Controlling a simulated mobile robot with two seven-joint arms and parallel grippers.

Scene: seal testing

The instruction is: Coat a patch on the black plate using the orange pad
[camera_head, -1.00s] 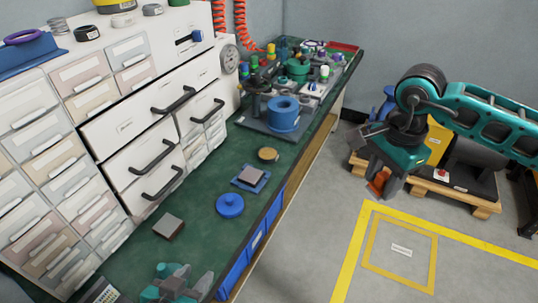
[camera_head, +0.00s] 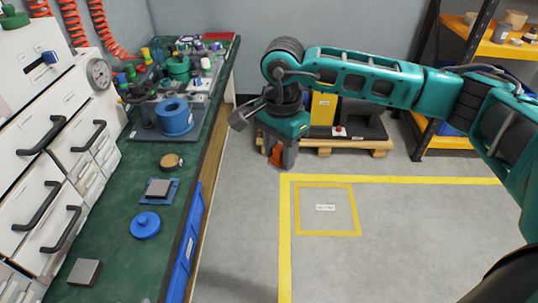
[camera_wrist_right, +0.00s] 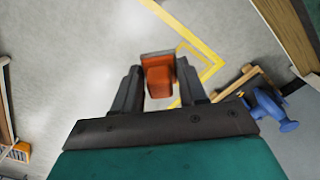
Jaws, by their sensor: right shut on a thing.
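My right gripper (camera_head: 281,156) is shut on the orange pad (camera_head: 276,158) and holds it over the floor, to the right of the bench. In the right wrist view the orange pad (camera_wrist_right: 158,74) sits between the two dark fingers of the gripper (camera_wrist_right: 158,84). On the green bench a small dark square plate (camera_head: 158,188) lies on a blue holder (camera_head: 170,198). A similar dark square piece (camera_head: 84,271) lies nearer. I cannot tell for certain which is the black plate. The right gripper is well apart from both. My left gripper is not in view.
A blue round lid (camera_head: 146,226), a brown disc (camera_head: 172,161) and a blue ring (camera_head: 174,117) stand on the bench (camera_head: 120,245). White drawers (camera_head: 40,140) line its left. A wooden pallet (camera_head: 365,149) lies behind the right gripper. The yellow-marked floor (camera_head: 400,245) is clear.

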